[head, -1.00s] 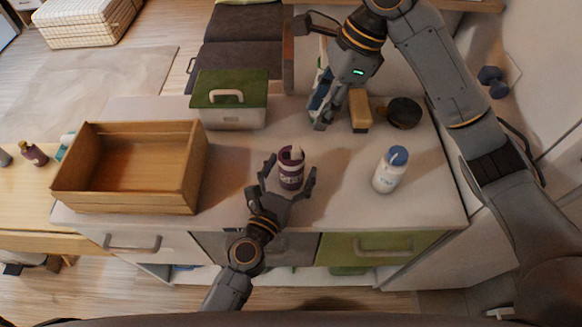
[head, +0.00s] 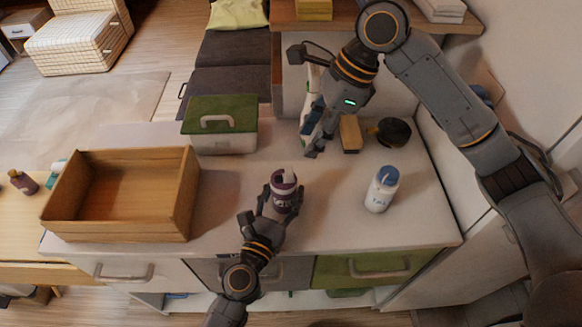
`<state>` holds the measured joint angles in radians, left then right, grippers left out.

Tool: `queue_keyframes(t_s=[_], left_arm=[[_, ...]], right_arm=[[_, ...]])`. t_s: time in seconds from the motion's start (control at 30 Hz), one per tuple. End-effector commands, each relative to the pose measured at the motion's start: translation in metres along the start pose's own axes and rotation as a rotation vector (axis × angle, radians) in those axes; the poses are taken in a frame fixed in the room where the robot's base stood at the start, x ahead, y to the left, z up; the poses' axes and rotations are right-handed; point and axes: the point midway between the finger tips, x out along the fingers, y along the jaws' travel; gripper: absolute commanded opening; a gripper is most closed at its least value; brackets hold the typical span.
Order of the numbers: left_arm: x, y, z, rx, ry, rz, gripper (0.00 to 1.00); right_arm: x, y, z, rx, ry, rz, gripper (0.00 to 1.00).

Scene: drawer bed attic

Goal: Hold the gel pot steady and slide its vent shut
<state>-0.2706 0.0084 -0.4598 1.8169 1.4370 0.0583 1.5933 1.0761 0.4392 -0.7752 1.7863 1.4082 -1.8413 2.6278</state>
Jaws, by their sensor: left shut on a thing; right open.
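The gel pot (head: 284,190) is a small dark purple pot with a pale label and a white part on its top. It stands upright on the counter near the middle of the head view. My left gripper (head: 279,206) is shut around the pot from the front, with fingers on both sides of it. The vent is too small to make out clearly, so I cannot tell its position. My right gripper (head: 310,142) is open above the back of the counter, behind and to the right of the pot, apart from it.
A wooden open box (head: 66,196) stands at the left of the counter (head: 330,225). A green-lidded container (head: 220,117) is at the back. A white bottle with a blue cap (head: 382,190) stands right of the pot. A tan block (head: 350,134) and a dark round object (head: 392,131) lie behind it.

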Motion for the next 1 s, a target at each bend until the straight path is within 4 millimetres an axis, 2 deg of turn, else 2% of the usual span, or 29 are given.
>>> queue_keyframes(t_s=[0.3, 0.5, 0.67, 0.9, 0.93, 1.0], left_arm=[[0.0, 0.0, 0.0, 0.0, 0.0, 0.001, 0.16], [0.0, 0.0, 0.0, 0.0, 0.0, 0.0, 0.16], [0.0, 0.0, 0.0, 0.0, 0.0, 0.0, 0.16], [0.0, 0.0, 0.0, 0.0, 0.0, 0.0, 0.16], [0.0, 0.0, 0.0, 0.0, 0.0, 0.0, 0.16], [0.0, 0.0, 0.0, 0.0, 0.0, 0.0, 0.16]], right_arm=[[0.065, 0.001, 0.0, 0.0, 0.001, 0.004, 0.43], [0.091, 0.001, 0.0, 0.0, 0.0, 0.003, 0.43], [0.099, 0.0, 0.0, -0.001, 0.0, 0.0, 0.43], [0.1, 0.0, 0.0, -0.001, 0.0, 0.0, 0.43], [0.1, 0.0, 0.0, -0.001, 0.0, 0.0, 0.41], [0.1, 0.0, 0.0, -0.001, 0.0, 0.0, 0.27]])
